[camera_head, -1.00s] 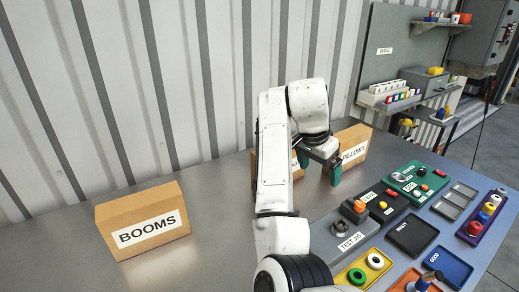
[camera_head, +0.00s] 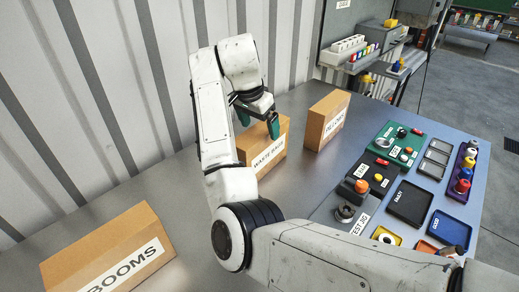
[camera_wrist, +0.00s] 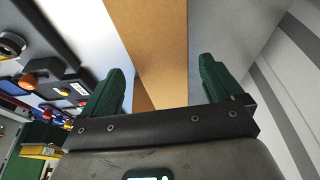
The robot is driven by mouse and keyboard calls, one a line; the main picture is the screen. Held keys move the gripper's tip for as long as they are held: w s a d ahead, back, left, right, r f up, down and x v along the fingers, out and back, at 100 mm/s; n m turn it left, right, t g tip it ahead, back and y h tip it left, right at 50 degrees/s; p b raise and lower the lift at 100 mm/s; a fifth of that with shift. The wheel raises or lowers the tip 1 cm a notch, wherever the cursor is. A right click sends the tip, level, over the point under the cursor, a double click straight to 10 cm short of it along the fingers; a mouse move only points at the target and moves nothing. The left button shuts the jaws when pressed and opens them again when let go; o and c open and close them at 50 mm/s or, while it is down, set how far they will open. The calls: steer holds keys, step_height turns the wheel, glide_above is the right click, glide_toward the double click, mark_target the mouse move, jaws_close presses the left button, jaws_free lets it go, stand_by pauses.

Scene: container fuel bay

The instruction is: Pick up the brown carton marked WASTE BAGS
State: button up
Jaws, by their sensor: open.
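The brown carton marked WASTE BAGS (camera_head: 264,151) stands on the grey bench in the head view, with its white label facing front. My gripper (camera_head: 258,125) is above its top, with green fingers pointing down. In the wrist view the brown carton top (camera_wrist: 160,50) runs between the two green fingers of my gripper (camera_wrist: 160,88), which are spread apart with nothing held. A gap shows between each finger and the carton in that view.
A PILLOWS carton (camera_head: 327,121) stands just right of the WASTE BAGS carton, and a BOOMS carton (camera_head: 110,255) stands at front left. Coloured trays and a TEST JIG block (camera_head: 345,213) fill the bench's right side. A corrugated wall (camera_head: 120,90) rises behind.

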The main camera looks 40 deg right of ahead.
steer(key=p+x, duration=0.1)
steer(key=x, duration=0.5)
steer(key=shift+w+d+f, duration=0.1)
steer(key=shift+w+f, duration=0.05)
steer(key=shift+f, duration=0.05)
steer(key=shift+c, duration=0.2)
steer(key=c, duration=1.2)
steer(key=shift+c, duration=0.6)
steer(key=shift+r, duration=0.25)
